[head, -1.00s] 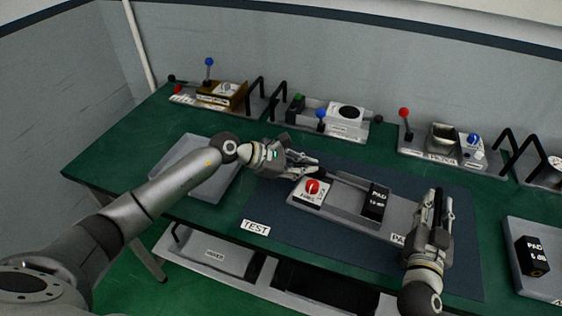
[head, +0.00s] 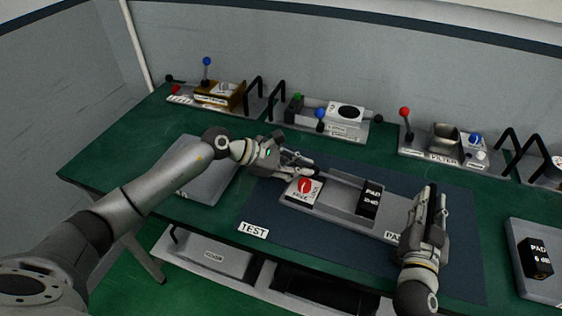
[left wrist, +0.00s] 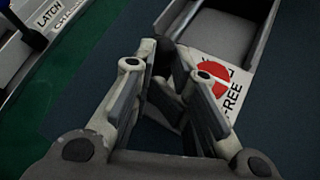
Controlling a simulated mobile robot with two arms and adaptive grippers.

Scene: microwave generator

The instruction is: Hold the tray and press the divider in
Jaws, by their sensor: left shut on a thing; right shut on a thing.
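A grey plate (head: 203,180) lies behind my left arm. Another black PAD block (head: 535,258) sits on a grey plate at the right. Several lever fixtures line the back, including one with a red-tipped lever (head: 404,112). A TEST label (head: 253,229) marks the mat's front left.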

